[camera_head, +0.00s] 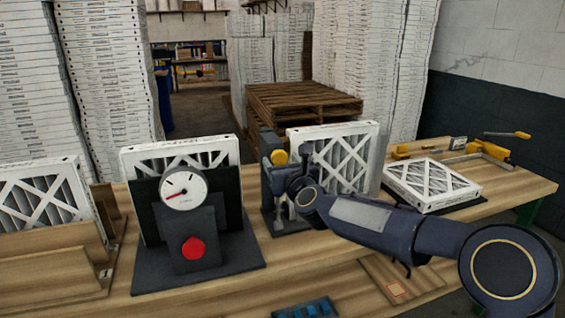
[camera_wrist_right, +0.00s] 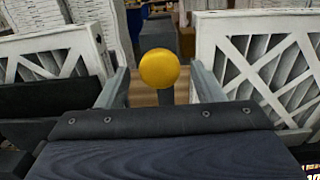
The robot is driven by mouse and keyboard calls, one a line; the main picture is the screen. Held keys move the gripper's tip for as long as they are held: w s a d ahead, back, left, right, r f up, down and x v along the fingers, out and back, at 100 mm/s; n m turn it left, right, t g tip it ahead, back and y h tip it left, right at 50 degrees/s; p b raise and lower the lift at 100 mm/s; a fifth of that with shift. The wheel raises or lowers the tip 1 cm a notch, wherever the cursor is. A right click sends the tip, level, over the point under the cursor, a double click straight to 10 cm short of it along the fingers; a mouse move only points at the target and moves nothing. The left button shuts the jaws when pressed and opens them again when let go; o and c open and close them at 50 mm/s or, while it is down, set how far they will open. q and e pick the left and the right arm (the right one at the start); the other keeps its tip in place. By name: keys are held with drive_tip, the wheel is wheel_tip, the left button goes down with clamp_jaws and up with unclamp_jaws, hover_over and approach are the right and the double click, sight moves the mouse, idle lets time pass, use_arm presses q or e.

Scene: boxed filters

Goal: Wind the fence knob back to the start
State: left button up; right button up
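The round yellow knob (camera_head: 279,157) tops a dark stand (camera_head: 268,207) near the middle of the bench, beside a white-framed filter. My right gripper (camera_head: 292,182) is at this stand, close to the knob, and its arm comes in from the right. In the right wrist view, the yellow knob (camera_wrist_right: 159,68) shows between the two grey fingers (camera_wrist_right: 160,82). The fingers are apart, with a gap on each side of the knob, and no contact shows. The knob's stem is partly hidden behind the gripper body. My left gripper is not in view.
A gauge (camera_head: 184,190) with a red button (camera_head: 193,248) stands left of the knob. A boxed filter (camera_head: 345,158) stands close on its right. Another filter (camera_head: 432,184) lies flat further right, near a yellow-handled clamp (camera_head: 494,151). A blue tray (camera_head: 306,309) is at the front edge.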

drive_tip(key=c, duration=0.9)
drive_tip(key=shift+c, duration=0.2)
drive_tip(key=shift+n, duration=0.3)
